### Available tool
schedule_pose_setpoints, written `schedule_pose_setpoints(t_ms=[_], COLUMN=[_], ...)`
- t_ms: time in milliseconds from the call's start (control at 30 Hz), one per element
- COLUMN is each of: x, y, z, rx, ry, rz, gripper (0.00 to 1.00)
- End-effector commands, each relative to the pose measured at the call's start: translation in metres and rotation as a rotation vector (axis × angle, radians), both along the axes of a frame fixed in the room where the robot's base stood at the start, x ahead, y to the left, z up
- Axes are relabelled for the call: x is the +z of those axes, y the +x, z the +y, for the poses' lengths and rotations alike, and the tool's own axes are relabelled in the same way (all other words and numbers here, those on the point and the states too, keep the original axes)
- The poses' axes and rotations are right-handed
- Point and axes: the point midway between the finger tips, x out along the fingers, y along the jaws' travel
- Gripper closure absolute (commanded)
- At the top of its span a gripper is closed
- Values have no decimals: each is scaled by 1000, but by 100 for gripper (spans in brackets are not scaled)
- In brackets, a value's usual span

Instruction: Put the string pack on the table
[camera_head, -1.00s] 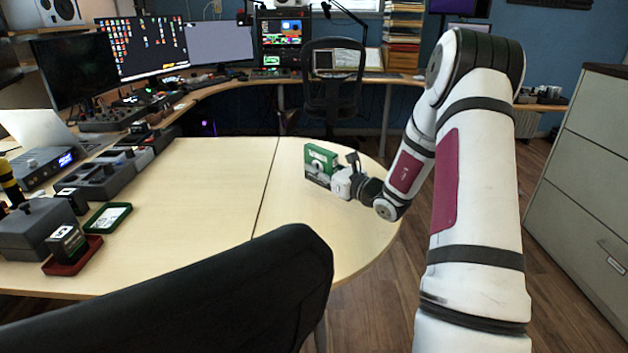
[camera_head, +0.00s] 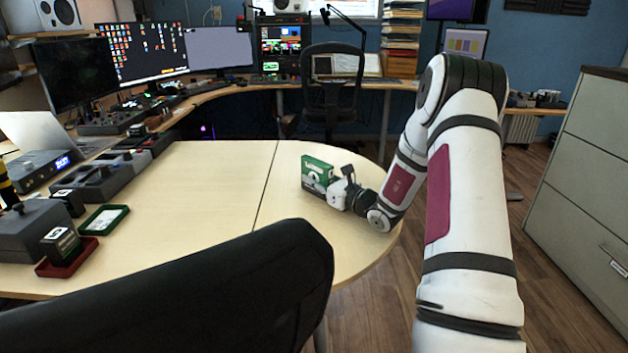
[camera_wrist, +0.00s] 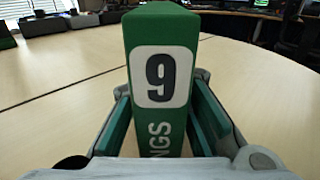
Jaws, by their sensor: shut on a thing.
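The string pack (camera_head: 316,174) is a green and white box at the right part of the wooden table (camera_head: 210,200). My gripper (camera_head: 338,190) is shut on it from the right side in the head view. In the wrist view the pack (camera_wrist: 162,60) stands upright between my two fingers (camera_wrist: 165,125), with a white "9" label and part of the word "NGS" facing me. The pack is at or just above the tabletop; I cannot tell whether its bottom touches, since my fingers and the pack itself hide that edge.
A black chair back (camera_head: 200,290) rises at the front of the table. A green tray (camera_head: 104,218), a red tray (camera_head: 68,258) with a dark box on it and grey devices (camera_head: 100,182) stand at the left. The middle of the tabletop is clear.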

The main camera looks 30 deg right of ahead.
Motion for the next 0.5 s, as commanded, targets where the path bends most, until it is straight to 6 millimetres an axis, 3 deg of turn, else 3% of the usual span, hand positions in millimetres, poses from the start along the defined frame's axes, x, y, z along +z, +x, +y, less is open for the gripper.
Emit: schedule_pose_setpoints(t_ms=[300,333,400,500], x=[-16,-16,-17,-17], y=[-1,-1,-2,-2], z=[0,0,0,0], rx=[-2,-2,-2,-2], ry=[2,2,2,1], rz=[17,18,19,20], gripper=[100,80,64,62])
